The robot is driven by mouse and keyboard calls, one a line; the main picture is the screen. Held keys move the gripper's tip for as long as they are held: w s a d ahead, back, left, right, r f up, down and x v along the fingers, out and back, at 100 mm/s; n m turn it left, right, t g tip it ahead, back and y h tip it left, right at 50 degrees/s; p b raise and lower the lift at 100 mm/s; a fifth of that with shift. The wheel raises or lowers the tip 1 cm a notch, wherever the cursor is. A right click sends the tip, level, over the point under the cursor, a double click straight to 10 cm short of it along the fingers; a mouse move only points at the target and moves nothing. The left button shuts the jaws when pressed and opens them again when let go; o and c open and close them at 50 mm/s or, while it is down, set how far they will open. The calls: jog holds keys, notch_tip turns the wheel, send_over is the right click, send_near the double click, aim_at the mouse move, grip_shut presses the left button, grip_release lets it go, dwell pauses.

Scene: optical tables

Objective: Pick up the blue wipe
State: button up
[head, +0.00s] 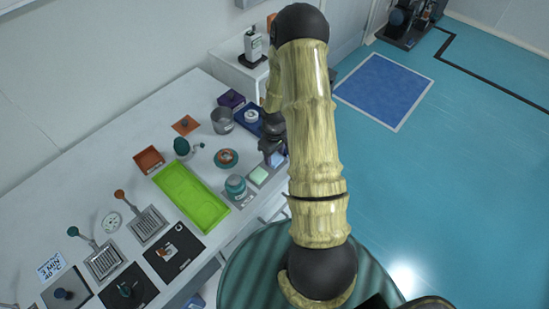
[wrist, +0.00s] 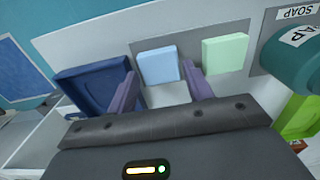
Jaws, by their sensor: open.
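The blue wipe (wrist: 158,65) is a pale blue flat square lying on a grey mat (wrist: 263,40) in the wrist view. In the head view the blue wipe (head: 278,158) shows partly, beside my gripper (head: 271,148). In the wrist view my gripper (wrist: 164,76) is open and empty, its two purple-grey fingers spread to the left and right of the wipe's near edge. I cannot tell how high the fingertips are above the mat. A pale green wipe (wrist: 225,53) lies just right of the blue one.
A dark blue tray (wrist: 85,88) is close to the left finger in the wrist view. A teal jar (wrist: 295,55) stands right of the green wipe. A bright green tray (head: 190,195) and several small items cover the bench. The bench edge is near the wipes.

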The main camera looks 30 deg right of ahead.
jog(key=shift+f, duration=0.7)
jog(key=c, duration=0.6)
